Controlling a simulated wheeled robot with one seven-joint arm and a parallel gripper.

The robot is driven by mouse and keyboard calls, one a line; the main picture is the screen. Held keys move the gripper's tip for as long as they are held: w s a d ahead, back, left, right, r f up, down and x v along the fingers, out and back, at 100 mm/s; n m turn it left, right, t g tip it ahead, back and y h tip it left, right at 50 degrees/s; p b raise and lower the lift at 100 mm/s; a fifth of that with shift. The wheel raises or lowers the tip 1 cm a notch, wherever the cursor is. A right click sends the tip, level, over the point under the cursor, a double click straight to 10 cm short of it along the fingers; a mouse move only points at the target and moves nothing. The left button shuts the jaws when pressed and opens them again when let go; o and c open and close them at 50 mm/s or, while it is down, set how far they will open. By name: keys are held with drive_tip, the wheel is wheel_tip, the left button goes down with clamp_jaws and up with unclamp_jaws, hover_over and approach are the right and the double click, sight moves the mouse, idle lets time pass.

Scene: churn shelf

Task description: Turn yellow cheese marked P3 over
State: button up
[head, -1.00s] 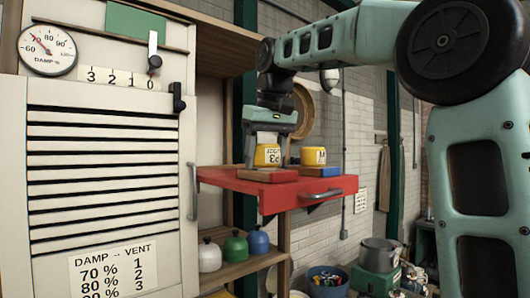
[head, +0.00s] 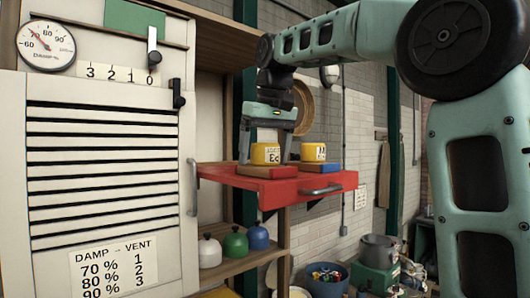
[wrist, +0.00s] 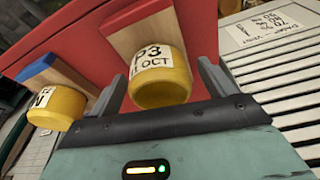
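The yellow cheese marked P3 (head: 265,154) stands on a wooden board with a red end (head: 266,172), on the red pull-out shelf (head: 232,182). Its white label reads upside down in the head view. In the wrist view the cheese (wrist: 160,82) shows "P3" and "OCT" between my fingers. My gripper (head: 266,158) reaches down over it, one finger on each side. In the wrist view my gripper (wrist: 165,85) is open, with visible gaps beside the cheese. The underside of the cheese is hidden.
A second yellow cheese (head: 313,152) stands close to the right on a blue-ended board (head: 322,170); it also shows in the wrist view (wrist: 58,107). A slatted white cabinet (head: 105,180) stands left. White, green and blue weights (head: 236,245) sit on the lower shelf.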

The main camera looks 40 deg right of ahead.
drive_tip(key=shift+r, duration=0.1)
drive_tip(key=v, duration=1.1)
drive_tip(key=shift+s+r, duration=0.1)
drive_tip(key=shift+r, duration=0.25)
